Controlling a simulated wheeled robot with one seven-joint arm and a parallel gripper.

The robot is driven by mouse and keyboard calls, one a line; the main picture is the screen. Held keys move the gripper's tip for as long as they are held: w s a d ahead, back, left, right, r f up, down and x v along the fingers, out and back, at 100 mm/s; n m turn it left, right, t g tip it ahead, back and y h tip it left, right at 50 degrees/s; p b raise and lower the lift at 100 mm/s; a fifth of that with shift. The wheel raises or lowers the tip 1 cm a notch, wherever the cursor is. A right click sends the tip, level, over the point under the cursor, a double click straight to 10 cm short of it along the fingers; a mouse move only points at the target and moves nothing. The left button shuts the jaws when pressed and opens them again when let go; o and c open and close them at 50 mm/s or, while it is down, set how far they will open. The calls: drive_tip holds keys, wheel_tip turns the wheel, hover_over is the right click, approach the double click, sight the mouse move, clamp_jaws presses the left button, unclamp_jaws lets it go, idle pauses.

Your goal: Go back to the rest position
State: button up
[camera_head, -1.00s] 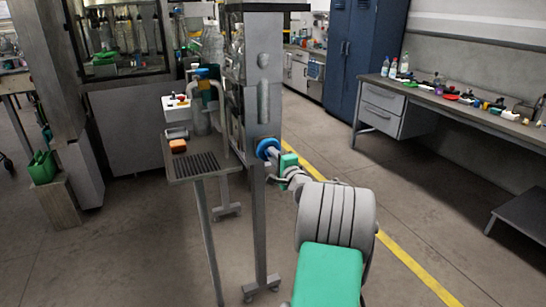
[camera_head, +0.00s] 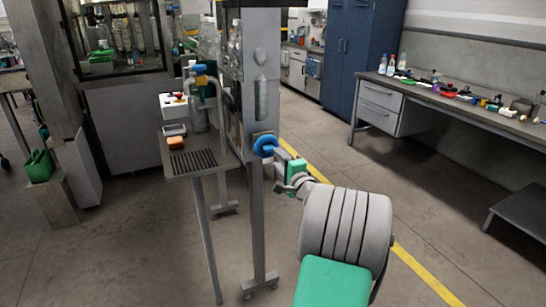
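My arm reaches in from the lower right of the head view. Its end, my gripper (camera_head: 278,153), points up and left at a blue round part (camera_head: 265,145) on the grey upright of the labeller (camera_head: 262,90). My gripper lies close beside this blue part, on its right; I cannot tell whether they touch. The fingers are small and partly hidden by my own wrist, so I cannot tell whether they are open or shut.
Left of the upright, a small metal table (camera_head: 200,161) carries an orange block (camera_head: 176,143) and a white control box (camera_head: 175,107). A drawer bench (camera_head: 380,107) with several small items stands at the right. A green can (camera_head: 39,166) sits far left. The floor right of the upright is open.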

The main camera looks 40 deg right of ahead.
drive_tip(key=shift+v, duration=0.9)
